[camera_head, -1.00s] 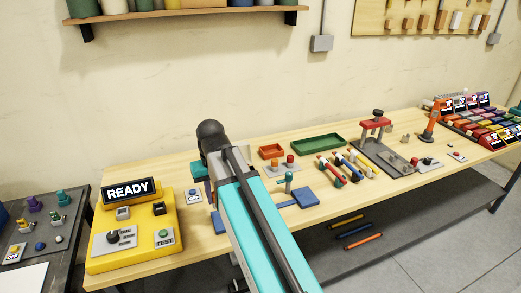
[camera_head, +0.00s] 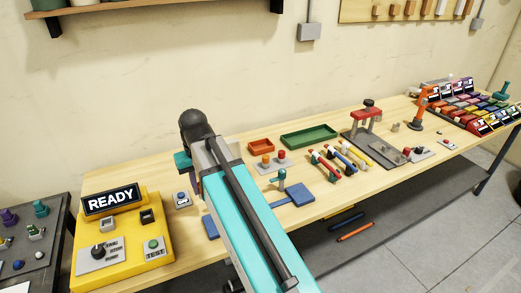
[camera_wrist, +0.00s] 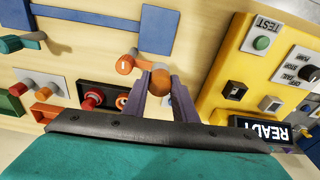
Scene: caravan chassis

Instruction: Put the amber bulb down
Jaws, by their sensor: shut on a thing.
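The amber bulb (camera_wrist: 160,82) is a round orange ball held between the two purple-grey fingers of my gripper (camera_wrist: 161,92), in the wrist view. The fingers are shut on its sides. Close to its left, an orange knob (camera_wrist: 125,64) with a grey stub shows on the bench. I cannot tell the gap between the bulb and the surface below.
The yellow READY console (camera_head: 125,240) stands left of my arm; it is at right in the wrist view. Blue flat pieces (camera_wrist: 100,17) lie above the bulb there. An orange-and-red knob panel (camera_head: 274,168) and a green tray (camera_head: 309,135) are right of my arm.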

